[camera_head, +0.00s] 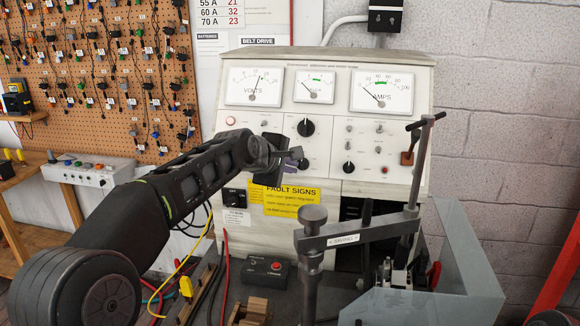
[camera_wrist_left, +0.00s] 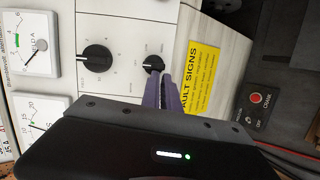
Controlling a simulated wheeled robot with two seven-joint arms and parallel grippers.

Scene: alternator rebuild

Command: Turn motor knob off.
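The control panel (camera_head: 330,140) of the bench carries a large black knob (camera_head: 306,127) with a smaller black knob (camera_head: 304,163) below it. In the left wrist view, which is turned sideways, the large knob (camera_wrist_left: 97,58) has a numbered scale and the small knob (camera_wrist_left: 153,65) has short labels too small to read. My left gripper (camera_head: 294,158) is at the panel front, beside the small knob. In the left wrist view its purple fingers (camera_wrist_left: 166,80) lie close together, tips just by the small knob. I cannot tell whether they touch it. My right gripper is out of view.
A yellow sign (camera_head: 290,198) is below the knobs. Another black knob (camera_head: 348,167) and several small switches are further right. A metal clamp post (camera_head: 312,250) with a crossbar stands in front of the panel. A small box with a red button (camera_head: 277,266) sits on the bench among cables.

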